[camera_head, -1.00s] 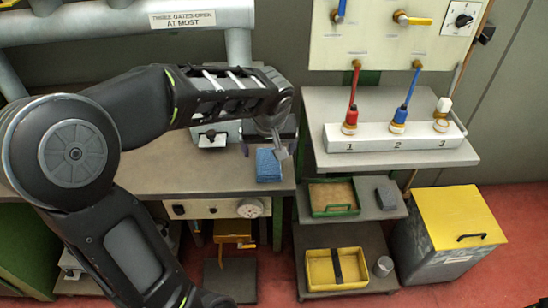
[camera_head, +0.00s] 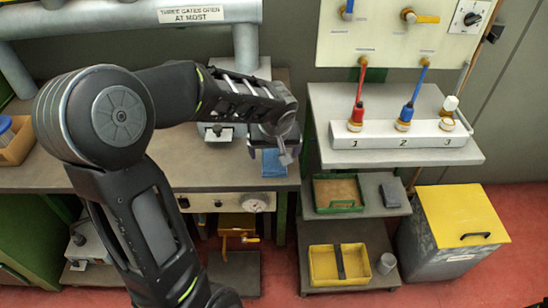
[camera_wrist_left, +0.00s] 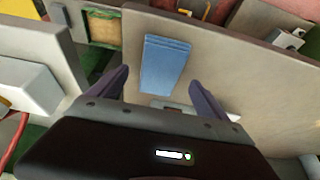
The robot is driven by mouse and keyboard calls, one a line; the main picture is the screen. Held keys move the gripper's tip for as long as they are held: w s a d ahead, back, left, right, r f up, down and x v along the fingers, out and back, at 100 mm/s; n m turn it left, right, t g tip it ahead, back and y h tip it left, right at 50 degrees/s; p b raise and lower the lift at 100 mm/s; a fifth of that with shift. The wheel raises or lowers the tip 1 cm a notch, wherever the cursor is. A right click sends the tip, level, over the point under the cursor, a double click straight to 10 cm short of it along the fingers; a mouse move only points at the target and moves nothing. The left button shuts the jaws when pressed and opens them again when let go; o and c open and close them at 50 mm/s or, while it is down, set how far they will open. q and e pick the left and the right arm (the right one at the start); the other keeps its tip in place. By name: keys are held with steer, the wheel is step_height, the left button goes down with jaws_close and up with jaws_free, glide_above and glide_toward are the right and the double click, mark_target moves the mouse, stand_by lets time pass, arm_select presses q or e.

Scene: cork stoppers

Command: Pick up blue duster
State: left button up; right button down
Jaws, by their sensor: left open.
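The blue duster (camera_head: 273,163) is a folded blue cloth lying on the workbench top near its right front corner, partly covered by my left gripper in the head view. My left gripper (camera_head: 287,152) is above it. In the left wrist view the duster (camera_wrist_left: 166,64) lies flat beyond the open fingers of my left gripper (camera_wrist_left: 160,95), roughly between them and apart from them. Nothing is held. My right gripper is not in view.
To the right, a shelf bears a white block (camera_head: 400,134) with numbered, coloured hoses. Below are a green tray (camera_head: 338,208), a dark block (camera_head: 392,190), a yellow tray (camera_head: 325,272) and a yellow-lidded bin (camera_head: 460,214). The bench (camera_head: 130,178) left of the duster is mostly clear.

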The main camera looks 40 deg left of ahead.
mark_target(274, 158)
arm_select(q)
steer(key=x, duration=0.2)
steer(key=shift+w+a+f, duration=0.1)
steer(key=shift+a+f, duration=0.05)
steer(key=shift+f, duration=0.15)
stand_by(0.3)
steer(key=c, duration=1.4)
steer(key=shift+c, duration=0.2)
step_height(274, 158, up, 10)
stand_by(0.3)
